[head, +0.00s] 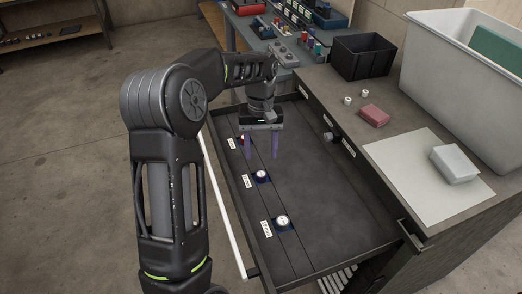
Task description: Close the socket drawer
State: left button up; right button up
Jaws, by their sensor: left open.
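The socket drawer (335,204) is pulled out from the dark cabinet on the right, with a light handle bar (224,207) along its front edge. Inside stand several sockets, each next to a white label: one near the front end (282,221), one in the middle (261,176), and one at the back partly hidden by my gripper. My left gripper (261,157) points down over the back part of the drawer. Its two fingers are apart, with nothing seen between them. I cannot tell whether the fingertips touch anything. My right gripper is not in view.
A blue bench (253,30) stands behind. Floor left of the drawer is clear.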

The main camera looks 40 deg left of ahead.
aim_at(338, 221)
jog(key=k+j, duration=0.8)
